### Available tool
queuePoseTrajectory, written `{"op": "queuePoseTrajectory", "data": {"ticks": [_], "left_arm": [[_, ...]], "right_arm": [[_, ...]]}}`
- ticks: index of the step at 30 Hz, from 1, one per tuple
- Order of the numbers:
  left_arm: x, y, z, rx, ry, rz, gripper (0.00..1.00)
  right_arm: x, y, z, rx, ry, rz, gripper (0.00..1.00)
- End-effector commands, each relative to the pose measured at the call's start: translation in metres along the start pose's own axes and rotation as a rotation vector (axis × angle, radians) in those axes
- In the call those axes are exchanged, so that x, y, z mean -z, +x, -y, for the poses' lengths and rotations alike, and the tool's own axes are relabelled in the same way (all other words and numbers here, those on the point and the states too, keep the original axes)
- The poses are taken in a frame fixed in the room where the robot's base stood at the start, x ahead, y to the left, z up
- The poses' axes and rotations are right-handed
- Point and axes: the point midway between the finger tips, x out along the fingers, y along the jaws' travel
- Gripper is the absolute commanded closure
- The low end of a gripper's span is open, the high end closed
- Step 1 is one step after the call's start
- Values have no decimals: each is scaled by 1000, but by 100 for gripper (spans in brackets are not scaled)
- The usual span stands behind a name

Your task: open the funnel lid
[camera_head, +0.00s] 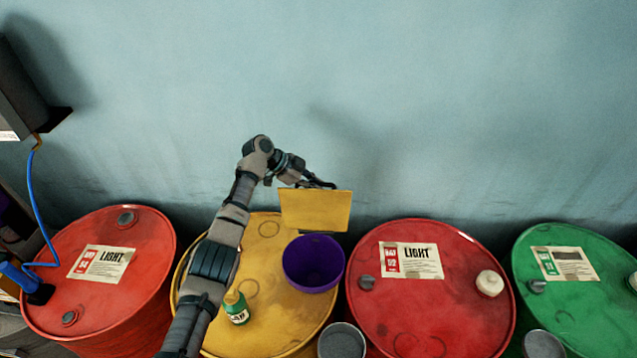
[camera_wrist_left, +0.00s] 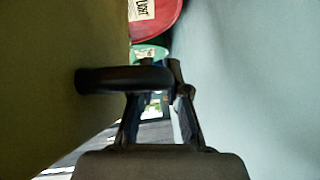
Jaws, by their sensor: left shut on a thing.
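The purple funnel (camera_head: 314,263) sits on top of the yellow barrel (camera_head: 285,312), its mouth uncovered. The yellow square lid (camera_head: 316,211) stands raised at the funnel's far side, its flat face toward the head camera. My left gripper (camera_head: 322,184) is at the lid's upper edge, shut on the lid. In the left wrist view the lid (camera_wrist_left: 50,80) fills the left side, and a dark rounded bar (camera_wrist_left: 115,80), seemingly its handle, reaches to the fingers (camera_wrist_left: 175,85). The exact contact is dark. My right gripper is not in view.
Red barrels stand left (camera_head: 130,260) and right (camera_head: 430,300); a green barrel (camera_head: 575,300) is farther right. Grey cups (camera_head: 342,341) are in front. The wall is behind.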

Motion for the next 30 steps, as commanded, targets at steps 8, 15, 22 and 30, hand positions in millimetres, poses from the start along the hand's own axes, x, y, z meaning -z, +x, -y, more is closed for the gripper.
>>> {"op": "queuePoseTrajectory", "data": {"ticks": [8,15,22,30], "left_arm": [[0,0,0,-1,-1,2,84],[1,1,0,-1,0,2,60],[0,-3,1,0,0,2,60],[0,-55,2,3,0,3,60]], "right_arm": [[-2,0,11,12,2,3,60],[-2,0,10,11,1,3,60],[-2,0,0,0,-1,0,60],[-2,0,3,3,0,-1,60]]}}
